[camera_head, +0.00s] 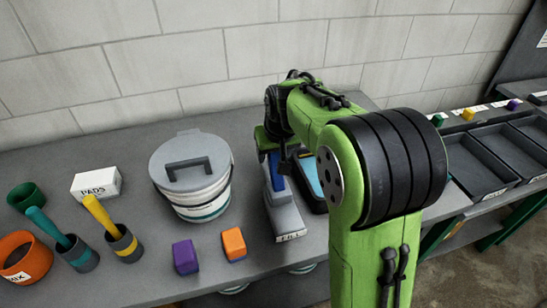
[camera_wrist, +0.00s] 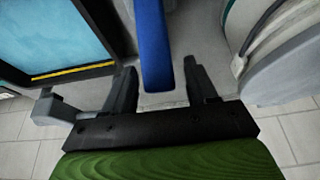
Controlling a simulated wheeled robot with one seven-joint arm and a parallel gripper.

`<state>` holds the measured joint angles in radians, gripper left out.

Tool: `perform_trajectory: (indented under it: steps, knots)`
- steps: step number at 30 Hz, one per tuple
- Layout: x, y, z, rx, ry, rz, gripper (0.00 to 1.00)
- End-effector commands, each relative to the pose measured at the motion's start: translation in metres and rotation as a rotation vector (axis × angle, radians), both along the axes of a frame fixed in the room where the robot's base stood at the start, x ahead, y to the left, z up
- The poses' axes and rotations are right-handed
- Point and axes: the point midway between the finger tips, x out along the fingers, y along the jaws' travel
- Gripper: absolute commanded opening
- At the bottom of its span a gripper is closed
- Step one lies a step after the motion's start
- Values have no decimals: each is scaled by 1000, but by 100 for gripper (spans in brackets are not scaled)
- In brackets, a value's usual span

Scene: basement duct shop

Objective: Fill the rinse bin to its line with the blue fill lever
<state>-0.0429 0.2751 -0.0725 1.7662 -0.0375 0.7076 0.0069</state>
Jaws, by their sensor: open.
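The blue fill lever (camera_head: 277,172) stands on a grey unit (camera_head: 285,216) labelled FILL, mid-bench in the head view. In the wrist view the lever (camera_wrist: 153,45) reaches down between my two fingers, with a small gap on each side. My gripper (camera_wrist: 162,85) is open around it. The rinse bin (camera_head: 319,208) is dark-rimmed with blue water, right of the lever and partly hidden behind my arm. In the wrist view the bin's water (camera_wrist: 50,38) shows at upper left, with a yellow line (camera_wrist: 75,73) along the inner wall.
A lidded white bucket (camera_head: 190,178) stands close left of the FILL unit. Purple (camera_head: 185,257) and orange (camera_head: 234,244) blocks lie in front. Further left are a PADS box (camera_head: 96,184), handled tools in cups and an orange pot (camera_head: 24,258). Dark trays (camera_head: 475,165) sit at right; a block wall stands behind.

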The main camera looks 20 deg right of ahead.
Motion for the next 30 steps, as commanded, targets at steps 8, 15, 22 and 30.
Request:
perform_trajectory:
  steps: [8,15,22,30]
  knots:
    - [5,0,-11,0,-1,0,57]
    - [5,0,-11,0,0,0,36]
    - [5,0,-11,0,0,0,1]
    - [4,0,-12,0,-18,0,0]
